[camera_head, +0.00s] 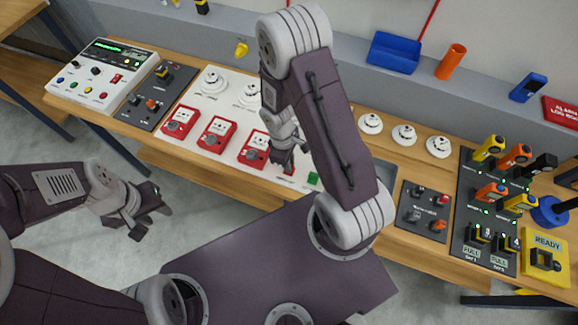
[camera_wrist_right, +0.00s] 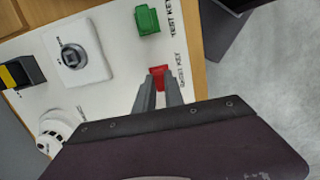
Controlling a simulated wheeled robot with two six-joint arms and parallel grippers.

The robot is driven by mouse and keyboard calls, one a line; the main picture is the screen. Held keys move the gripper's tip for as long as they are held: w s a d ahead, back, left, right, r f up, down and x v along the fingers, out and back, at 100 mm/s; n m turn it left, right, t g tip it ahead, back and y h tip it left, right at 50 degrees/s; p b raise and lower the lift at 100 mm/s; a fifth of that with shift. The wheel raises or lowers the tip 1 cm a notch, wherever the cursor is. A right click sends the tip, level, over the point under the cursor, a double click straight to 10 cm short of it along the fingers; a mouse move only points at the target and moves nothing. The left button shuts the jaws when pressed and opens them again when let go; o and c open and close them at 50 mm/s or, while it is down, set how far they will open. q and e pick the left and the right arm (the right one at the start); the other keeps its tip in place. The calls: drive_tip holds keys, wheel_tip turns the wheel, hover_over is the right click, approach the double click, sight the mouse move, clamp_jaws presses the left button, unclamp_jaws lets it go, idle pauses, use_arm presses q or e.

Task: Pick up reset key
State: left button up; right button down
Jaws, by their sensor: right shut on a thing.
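The reset key is a small red block (camera_wrist_right: 158,74) on the white panel, beside small printed lettering. In the right wrist view it sits between the fingertips of my right gripper (camera_wrist_right: 158,92), which is shut on it. In the head view my right gripper (camera_head: 287,158) points down at the panel's front edge, with a bit of the red key (camera_head: 289,170) showing by its fingers. The key appears still at the panel; any gap beneath it cannot be seen. My left gripper (camera_head: 148,218) is open and empty over the floor, left of the bench.
A green key (camera_wrist_right: 147,20) lies close to the red one on the panel. A grey round-faced switch on a white plate (camera_wrist_right: 82,58) is nearby. Red call points (camera_head: 217,134) line the panel's front. A dark switch board (camera_head: 424,210) stands to the right.

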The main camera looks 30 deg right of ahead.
drive_tip(key=shift+r, duration=0.1)
drive_tip(key=shift+r, duration=0.3)
drive_tip(key=r, duration=0.2)
drive_tip(key=a+r, duration=0.1)
drive_tip(key=shift+s+r, duration=0.1)
drive_tip(key=shift+r, duration=0.3)
drive_tip(key=s+a+r+b, duration=0.1)
drive_tip(key=s+a+r, duration=0.5)
drive_tip(key=a, duration=0.3)
drive_tip(key=shift+r, duration=0.25)
